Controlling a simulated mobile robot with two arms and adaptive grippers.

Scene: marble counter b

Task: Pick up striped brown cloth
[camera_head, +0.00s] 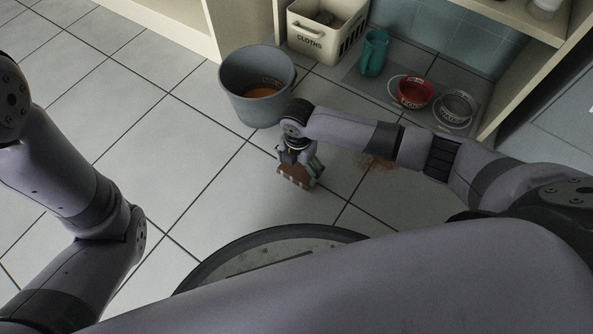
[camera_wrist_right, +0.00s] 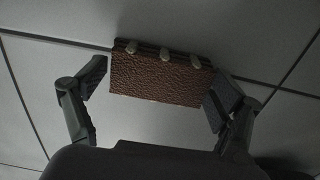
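The brown cloth is a folded, rough-textured block with pale stripes on one edge. It is on the tiled floor below my right gripper in the head view (camera_head: 293,178), partly hidden by that gripper. In the right wrist view the cloth (camera_wrist_right: 160,78) lies between the two fingers. My right gripper (camera_head: 303,168) points down and is open around it (camera_wrist_right: 158,85). A small gap shows at the left finger; the right finger overlaps the cloth's edge, and I cannot tell whether it touches. My left arm shows at the left, but its gripper is out of view.
A grey bucket (camera_head: 237,104) with something orange-brown inside stands just behind the right gripper. A cream bin marked CLOTHS (camera_head: 308,45), a teal jug (camera_head: 373,55), a red bowl (camera_head: 413,92) and a grey bowl (camera_head: 456,108) stand further back. A brown stain (camera_head: 374,163) marks the floor.

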